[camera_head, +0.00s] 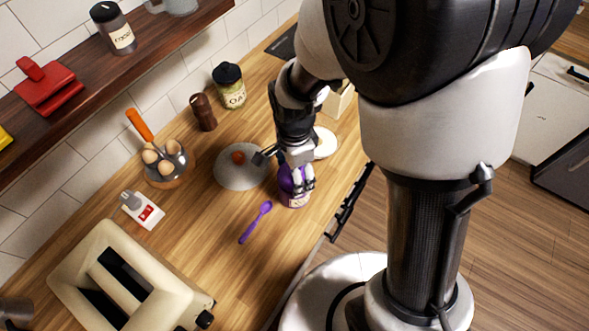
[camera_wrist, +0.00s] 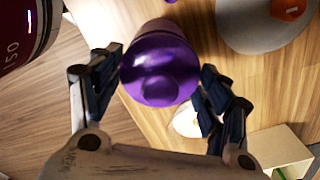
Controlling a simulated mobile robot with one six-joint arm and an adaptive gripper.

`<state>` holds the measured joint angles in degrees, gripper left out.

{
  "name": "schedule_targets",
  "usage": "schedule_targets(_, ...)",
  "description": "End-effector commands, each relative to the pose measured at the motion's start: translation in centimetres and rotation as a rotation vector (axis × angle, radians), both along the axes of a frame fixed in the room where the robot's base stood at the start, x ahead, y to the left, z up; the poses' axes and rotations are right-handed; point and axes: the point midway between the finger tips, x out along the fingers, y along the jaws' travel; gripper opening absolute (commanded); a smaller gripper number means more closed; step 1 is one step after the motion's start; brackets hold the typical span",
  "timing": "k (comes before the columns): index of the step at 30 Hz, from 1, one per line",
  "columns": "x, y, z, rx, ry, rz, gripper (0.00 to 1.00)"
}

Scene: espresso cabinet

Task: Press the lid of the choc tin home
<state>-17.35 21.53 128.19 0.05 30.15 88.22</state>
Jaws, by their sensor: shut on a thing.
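The choc tin (camera_head: 294,201) is a purple container with a pale label, upright on the wooden counter near its front edge. Its purple lid (camera_wrist: 158,68) fills the upper middle of the wrist view, with a round raised part facing the camera. My gripper (camera_head: 297,178) comes down from above, with a finger on each side of the purple lid. In the wrist view my gripper (camera_wrist: 160,88) is shut on the lid. The fingers partly hide the tin in the head view. I cannot tell whether the lid sits fully down or leaves a gap.
A purple spoon (camera_head: 256,222) lies left of the tin. A grey round plate (camera_head: 232,181) with an orange piece lies behind it, and a white saucer (camera_head: 326,143) sits close by.

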Motion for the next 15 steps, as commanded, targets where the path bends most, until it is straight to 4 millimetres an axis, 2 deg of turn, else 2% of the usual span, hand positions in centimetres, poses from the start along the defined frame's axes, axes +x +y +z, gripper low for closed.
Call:
schedule_targets(5, 0.01, 0.0, 0.0, 0.0, 0.0, 0.0, 0.54)
schedule_targets(6, 0.01, 0.0, 0.01, 0.0, 0.0, 0.0, 0.72)
schedule_targets(15, 0.01, 0.0, 0.01, 0.0, 0.0, 0.0, 0.92)
